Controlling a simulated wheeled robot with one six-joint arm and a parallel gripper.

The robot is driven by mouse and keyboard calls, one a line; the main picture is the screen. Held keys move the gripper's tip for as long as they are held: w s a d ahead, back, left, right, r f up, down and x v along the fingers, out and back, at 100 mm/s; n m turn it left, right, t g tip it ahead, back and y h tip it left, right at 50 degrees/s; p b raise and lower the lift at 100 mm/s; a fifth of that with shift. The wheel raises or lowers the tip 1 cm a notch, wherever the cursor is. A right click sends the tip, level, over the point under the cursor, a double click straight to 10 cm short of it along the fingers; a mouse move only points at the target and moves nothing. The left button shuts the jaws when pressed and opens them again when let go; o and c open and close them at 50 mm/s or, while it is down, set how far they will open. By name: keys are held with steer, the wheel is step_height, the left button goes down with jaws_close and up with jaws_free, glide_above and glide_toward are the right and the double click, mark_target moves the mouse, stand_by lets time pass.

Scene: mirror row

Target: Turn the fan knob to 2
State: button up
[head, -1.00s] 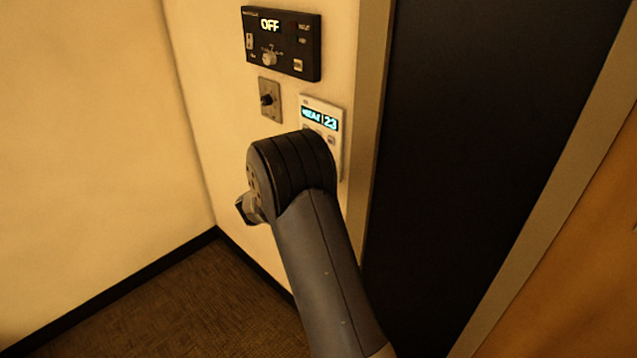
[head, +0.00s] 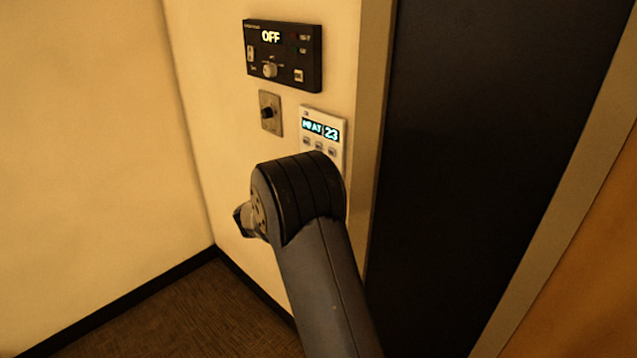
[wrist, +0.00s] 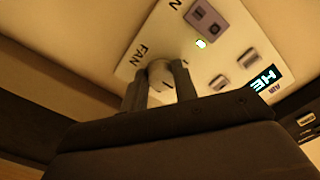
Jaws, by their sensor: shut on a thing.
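The white control panel (head: 309,112) is on the wall, its lit display reading HEAT 23 above a row of small buttons. My arm hides its lower part and the fan knob in the head view. In the wrist view the panel (wrist: 137,66) appears tilted, with the word FAN beside a round, pale knob (wrist: 159,72). My gripper (wrist: 159,80) has one finger on each side of this knob and is shut on it. The knob's pointer and its setting cannot be made out.
A black box (head: 311,73) reading OFF, with its own knob, is higher on the wall. A metal plate with a black knob (head: 267,113) is below it. A door frame (head: 373,130) stands close to the panel's right. The wall's left part is clear.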

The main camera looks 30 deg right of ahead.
steer(key=o, duration=1)
steer(key=shift+c, duration=0.2)
steer(key=v, duration=1)
steer(key=shift+a+b, duration=0.35)
steer(key=shift+a, duration=0.05)
steer(key=shift+s, duration=0.1)
steer(key=p+x, duration=0.1)
steer(key=x, duration=0.9)
steer(key=shift+d, duration=0.4)
steer(key=shift+n, duration=0.3)
steer(key=shift+f, duration=0.1)
